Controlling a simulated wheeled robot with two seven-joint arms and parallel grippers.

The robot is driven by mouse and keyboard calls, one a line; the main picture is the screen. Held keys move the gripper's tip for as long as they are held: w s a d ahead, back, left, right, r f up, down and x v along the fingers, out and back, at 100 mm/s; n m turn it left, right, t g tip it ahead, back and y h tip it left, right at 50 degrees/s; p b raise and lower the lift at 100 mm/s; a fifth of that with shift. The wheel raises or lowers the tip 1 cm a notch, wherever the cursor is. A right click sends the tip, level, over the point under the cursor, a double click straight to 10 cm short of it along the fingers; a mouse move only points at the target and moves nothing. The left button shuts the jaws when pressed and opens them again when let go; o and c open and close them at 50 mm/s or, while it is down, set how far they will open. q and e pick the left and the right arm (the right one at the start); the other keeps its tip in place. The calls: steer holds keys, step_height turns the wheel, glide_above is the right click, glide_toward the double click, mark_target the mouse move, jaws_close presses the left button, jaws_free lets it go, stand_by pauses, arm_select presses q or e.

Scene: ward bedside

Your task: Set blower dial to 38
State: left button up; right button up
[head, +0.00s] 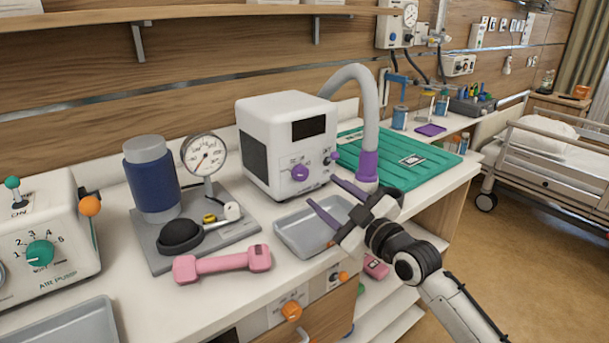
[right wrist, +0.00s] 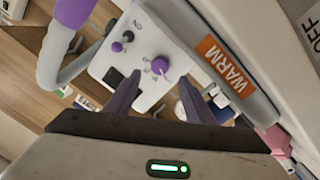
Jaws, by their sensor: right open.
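The blower (head: 285,140) is a white box with a dark screen on the counter, with a grey hose on a purple fitting beside it. Its purple dial (head: 299,172) is on the front face, with a smaller purple knob (head: 336,156) to its right. My right gripper (head: 320,190) is open and empty, its purple fingers pointing toward the blower front. In the right wrist view the dial (right wrist: 160,66) appears between and beyond the fingertips (right wrist: 159,78), apart from them. The dial's setting is too small to read. My left gripper is not in view.
A grey tray (head: 290,236) lies below the right gripper. A pink dumbbell (head: 222,263) and a gauge stand with a blue cylinder (head: 152,185) are to the left. A green mat (head: 415,178) lies to the right. An orange WARM label (right wrist: 222,65) shows in the wrist view.

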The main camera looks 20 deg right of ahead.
mark_target(303, 175)
steer(key=x, duration=0.8)
steer(key=shift+w+a, duration=0.1)
steer(key=shift+w, duration=0.05)
steer(key=c, duration=1.1)
